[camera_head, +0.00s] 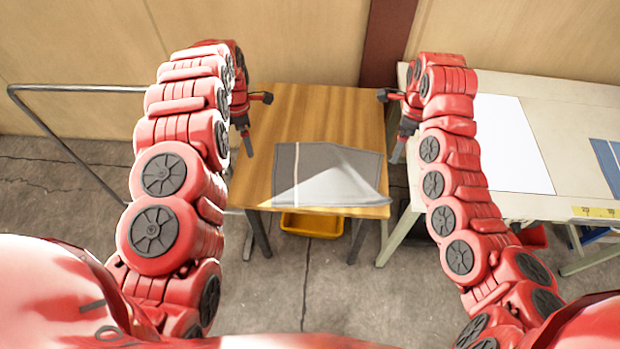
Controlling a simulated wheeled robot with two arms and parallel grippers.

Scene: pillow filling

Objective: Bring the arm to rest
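My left arm comes in from the left, and its gripper (247,135) hangs at the left edge of the wooden table (340,110). My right arm comes in from the right, and its gripper (401,145) hangs at the table's right edge, beside the white table. Both grippers are apart from the cloth, and I see nothing held in them. Their fingers are small and partly hidden by the arms, so I cannot tell whether they are open. A grey pillow cover (322,160) lies flat on the wooden table, with a paler, folded or sheer part (335,188) at its front.
A white table (580,100) on the right bears a white sheet (512,140), a blue item (606,158) and a yellow strip (597,212). A yellow bin (310,225) stands under the wooden table. A metal rail (75,88) is at the left.

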